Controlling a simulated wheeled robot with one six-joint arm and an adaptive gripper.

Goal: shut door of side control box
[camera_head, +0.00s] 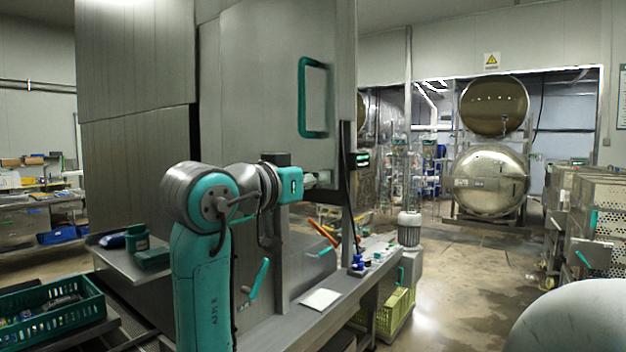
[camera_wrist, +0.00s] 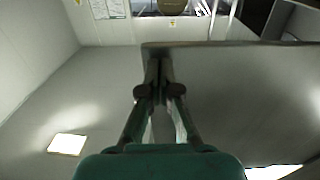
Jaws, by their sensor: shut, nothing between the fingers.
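A tall grey metal door panel (camera_head: 262,85) with a long teal handle (camera_head: 302,97) stands upright in the head view, beside the larger grey cabinet (camera_head: 138,145). I cannot tell for sure whether it is the side control box's door, nor how far it is open. My gripper (camera_head: 320,180) is below the teal handle, near the panel's lower right part. In the wrist view my gripper (camera_wrist: 158,65) has its fingers together and empty, in front of a broad grey plate (camera_wrist: 245,90) near its edge. Whether they touch is unclear.
A narrow bench (camera_head: 345,275) with a white sheet (camera_head: 320,299) and small bottles runs below the arm. A lower teal handle (camera_head: 259,279) is nearby. A green crate (camera_head: 50,313) is at left. Open wet floor (camera_head: 470,275) lies at right, before a round retort (camera_head: 490,182).

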